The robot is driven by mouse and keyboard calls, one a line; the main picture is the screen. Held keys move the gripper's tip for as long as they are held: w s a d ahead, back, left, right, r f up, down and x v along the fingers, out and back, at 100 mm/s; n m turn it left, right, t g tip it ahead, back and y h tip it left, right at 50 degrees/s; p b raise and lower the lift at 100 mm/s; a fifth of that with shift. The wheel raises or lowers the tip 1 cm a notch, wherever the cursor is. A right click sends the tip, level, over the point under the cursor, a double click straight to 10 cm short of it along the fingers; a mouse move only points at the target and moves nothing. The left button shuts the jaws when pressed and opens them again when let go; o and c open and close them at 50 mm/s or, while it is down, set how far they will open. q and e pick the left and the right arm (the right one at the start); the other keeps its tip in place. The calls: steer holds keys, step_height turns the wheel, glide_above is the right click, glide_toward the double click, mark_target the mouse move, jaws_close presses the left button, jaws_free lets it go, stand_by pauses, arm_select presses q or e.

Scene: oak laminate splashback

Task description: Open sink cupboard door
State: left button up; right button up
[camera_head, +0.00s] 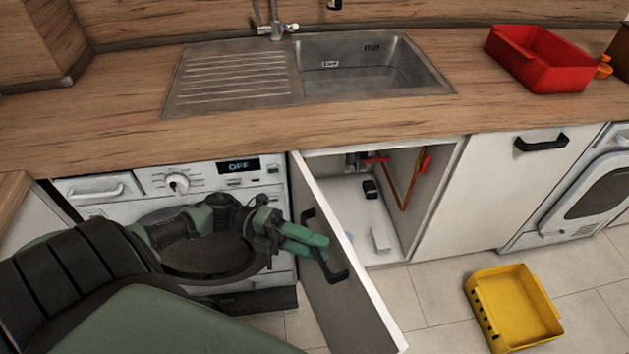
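The sink cupboard door (343,270) is white and stands swung out from the cupboard, hinged on its left edge. Its dark handle (336,273) is on the face turned to the left. My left gripper (322,248) is at the upper part of this handle, its green fingers next to it. I cannot tell whether the fingers are closed around the handle. The sink cupboard (379,205) is open below the sink, showing pipes and a few small items inside. My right gripper is not in view.
A washing machine (272,200) stands left of the cupboard, behind my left arm. A yellow crate (540,333) lies on the tiled floor at right. A red tub (555,78) sits on the counter. Floor between the door and crate is clear.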

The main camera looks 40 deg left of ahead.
arm_select(q)
steer(key=b+v, duration=0.1)
steer(key=v, duration=0.6)
steer(key=shift+a, duration=0.35)
